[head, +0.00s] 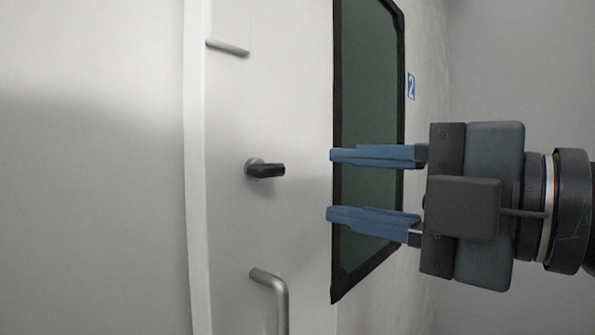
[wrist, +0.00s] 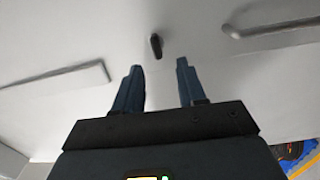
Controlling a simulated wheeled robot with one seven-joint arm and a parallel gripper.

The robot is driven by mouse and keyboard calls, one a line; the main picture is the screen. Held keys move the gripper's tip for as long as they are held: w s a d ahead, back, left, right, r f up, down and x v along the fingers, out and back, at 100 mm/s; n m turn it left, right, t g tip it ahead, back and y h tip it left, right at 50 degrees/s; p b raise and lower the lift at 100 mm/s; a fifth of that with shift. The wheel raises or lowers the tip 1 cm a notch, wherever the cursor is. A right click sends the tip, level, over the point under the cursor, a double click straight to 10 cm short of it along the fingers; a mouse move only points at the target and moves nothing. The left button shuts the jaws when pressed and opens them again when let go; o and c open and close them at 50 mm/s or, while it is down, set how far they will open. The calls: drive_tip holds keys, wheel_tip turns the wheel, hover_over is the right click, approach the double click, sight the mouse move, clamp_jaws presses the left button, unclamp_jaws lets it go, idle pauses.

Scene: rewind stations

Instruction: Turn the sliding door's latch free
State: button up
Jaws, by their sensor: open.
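The latch (head: 266,170) is a small dark lever on a round grey base on the white sliding door (head: 228,230). It points to the right in the head view. The latch also shows in the wrist view (wrist: 156,46), ahead of the fingertips and between their lines. My gripper (head: 330,185) has two blue fingers, one above the other in the head view, apart and empty. Its tips are to the right of the latch, and a gap separates them from it. It also shows in the wrist view (wrist: 158,68). No contact with the latch shows.
A grey bar handle (head: 280,292) sticks out below the latch. A dark window panel (head: 368,120) with a black frame is behind my fingers. A blue sign with a 2 (head: 410,86) is beside it. Coloured items (wrist: 298,155) show at the wrist view's lower right.

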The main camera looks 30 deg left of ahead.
sight(275, 171)
drive_tip(key=shift+n, duration=0.4)
drive_tip(key=a, duration=0.2)
drive_tip(key=a+p, duration=0.1)
drive_tip(key=a, duration=0.2)
drive_tip(key=a+r+p, duration=0.1)
drive_tip(key=a, duration=0.2)
drive_tip(key=shift+w+a, duration=0.15)
drive_tip(key=shift+w, duration=0.15)
clamp_jaws()
